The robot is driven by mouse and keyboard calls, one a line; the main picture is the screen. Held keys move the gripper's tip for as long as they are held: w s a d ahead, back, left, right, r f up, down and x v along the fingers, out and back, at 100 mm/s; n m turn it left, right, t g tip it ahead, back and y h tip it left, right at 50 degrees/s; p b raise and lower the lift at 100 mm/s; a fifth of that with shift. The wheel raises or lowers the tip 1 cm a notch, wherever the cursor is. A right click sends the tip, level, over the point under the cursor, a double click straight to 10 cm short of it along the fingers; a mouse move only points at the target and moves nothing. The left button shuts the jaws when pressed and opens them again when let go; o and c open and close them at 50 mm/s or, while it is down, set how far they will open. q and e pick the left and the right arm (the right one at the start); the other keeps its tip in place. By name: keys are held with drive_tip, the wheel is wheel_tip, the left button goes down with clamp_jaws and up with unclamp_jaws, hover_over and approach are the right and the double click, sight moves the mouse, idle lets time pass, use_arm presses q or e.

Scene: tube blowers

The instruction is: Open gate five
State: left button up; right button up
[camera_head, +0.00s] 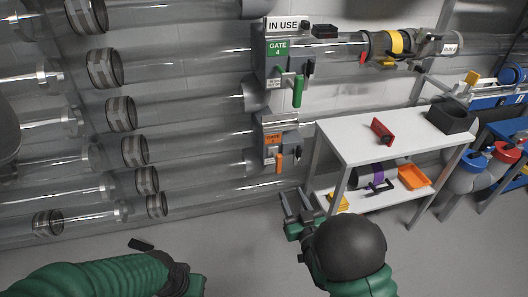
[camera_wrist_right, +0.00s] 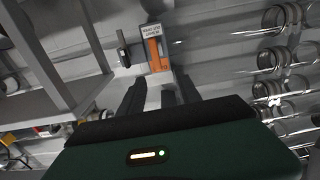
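Gate five is the lower grey gate box on the tube wall, with an orange label (camera_head: 273,139) and an orange handle (camera_head: 279,163) hanging below it. A small black part sits at its right side. In the right wrist view the orange label (camera_wrist_right: 155,52) appears upside down beyond my fingers, with a white tag beside it. My right gripper (camera_head: 298,204) is open and empty, below and slightly right of the handle, apart from it. My left arm (camera_head: 100,275) is low at the left; its gripper's fingers are not clear.
Gate four (camera_head: 277,52), with a green label and green handle, is above under an "IN USE" sign (camera_head: 287,24). A white two-tier table (camera_head: 370,132) stands close right of gate five, holding a red part (camera_head: 382,130) and dark bin (camera_head: 450,116). Clear tubes line the left.

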drive_tip(key=w+d+b, duration=0.1)
drive_tip(key=w+d, duration=0.1)
drive_tip(key=b, duration=0.4)
approach(281, 164)
drive_tip(key=x, duration=0.2)
drive_tip(key=a+x, duration=0.1)
drive_tip(key=x, duration=0.2)
drive_tip(key=shift+w+a+f, duration=0.1)
drive_tip(key=shift+w, duration=0.05)
drive_tip(key=x, duration=0.1)
drive_tip(key=b+x, duration=0.1)
drive_tip(key=x, duration=0.1)
drive_tip(key=b+x, duration=0.1)
drive_tip(key=shift+w+d, duration=0.3)
drive_tip(key=shift+w, duration=0.1)
drive_tip(key=shift+w+r, duration=0.2)
drive_tip(key=shift+w, duration=0.2)
use_arm(q)
wheel_tip(281, 164, down, 7)
drive_tip(key=d, duration=0.1)
drive_tip(key=shift+s+d+r, duration=0.15)
use_arm(e)
drive_tip(key=shift+a+r, duration=0.1)
drive_tip(key=shift+a, duration=0.2)
drive_tip(key=shift+c, duration=0.6)
drive_tip(key=shift+d, duration=0.1)
clamp_jaws()
